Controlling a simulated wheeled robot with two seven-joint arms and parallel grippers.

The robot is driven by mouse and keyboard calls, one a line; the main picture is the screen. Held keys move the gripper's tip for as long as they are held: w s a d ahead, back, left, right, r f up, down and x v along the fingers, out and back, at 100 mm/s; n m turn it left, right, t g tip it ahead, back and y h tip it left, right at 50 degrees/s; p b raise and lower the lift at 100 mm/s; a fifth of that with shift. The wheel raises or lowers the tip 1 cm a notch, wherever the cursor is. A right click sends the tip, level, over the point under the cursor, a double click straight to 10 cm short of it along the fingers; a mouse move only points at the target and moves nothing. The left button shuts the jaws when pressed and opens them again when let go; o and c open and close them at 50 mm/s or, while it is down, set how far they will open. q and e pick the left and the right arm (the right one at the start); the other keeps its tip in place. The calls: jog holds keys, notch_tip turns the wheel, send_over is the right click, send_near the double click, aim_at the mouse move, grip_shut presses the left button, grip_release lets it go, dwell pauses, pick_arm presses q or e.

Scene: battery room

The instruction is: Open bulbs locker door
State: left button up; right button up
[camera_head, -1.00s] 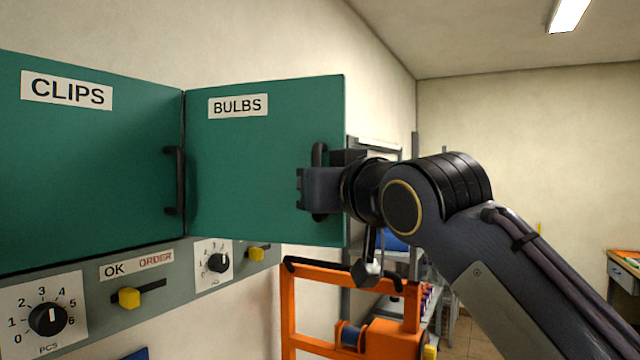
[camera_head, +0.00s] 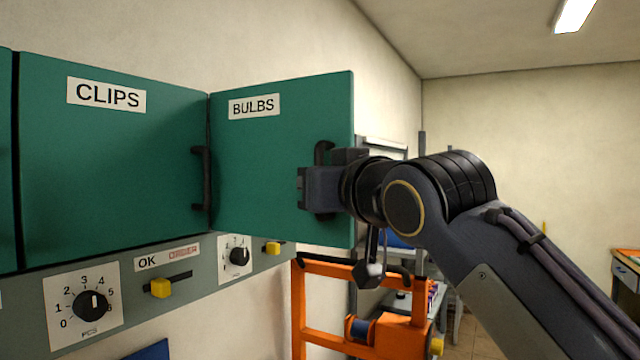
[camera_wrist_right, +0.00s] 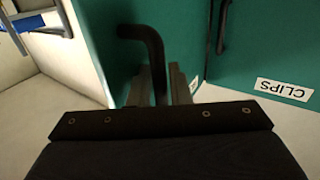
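The green bulbs locker door (camera_head: 270,165), labelled BULBS, stands partly open, hinged at its left edge beside the clips door. Its black handle (camera_head: 323,153) is near its right edge, and the middle of the handle is hidden by my right gripper (camera_head: 306,188). In the right wrist view the bent handle (camera_wrist_right: 146,48) runs down between the grey fingers of my right gripper (camera_wrist_right: 162,85), which is shut on it. My left gripper is not in view.
The clips door (camera_head: 110,180) is shut, with its own black handle (camera_head: 202,178). Below runs a grey panel with dials (camera_head: 90,304) and yellow sliders (camera_head: 160,288). An orange frame (camera_head: 299,310) stands below the open door, with grey shelving behind.

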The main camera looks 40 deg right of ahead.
jog(key=s+a+b, duration=0.1)
jog(key=s+b, duration=0.1)
jog(key=s, duration=0.5)
jog(key=shift+s+a, duration=0.2)
jog(key=shift+s, duration=0.05)
dwell(0.5)
notch_tip(320, 180, down, 28)
jog(key=w+a+g+y, duration=0.2)
jog(key=w+g+y, duration=0.1)
jog(key=g, duration=0.3)
jog(key=s+a+f+g+y, duration=0.1)
jog(key=s+a+f+g, duration=0.1)
jog(key=f, duration=0.6)
jog(key=s+a+f+g+y, duration=0.1)
jog(key=s+a+f+g, duration=0.1)
jog(key=f, duration=0.6)
jog(key=s+a+f+g+y, duration=0.2)
jog(key=s+a+f, duration=0.1)
jog(key=s+f, duration=0.3)
jog(key=shift+a+f, duration=0.2)
jog(key=shift+f, duration=0.7)
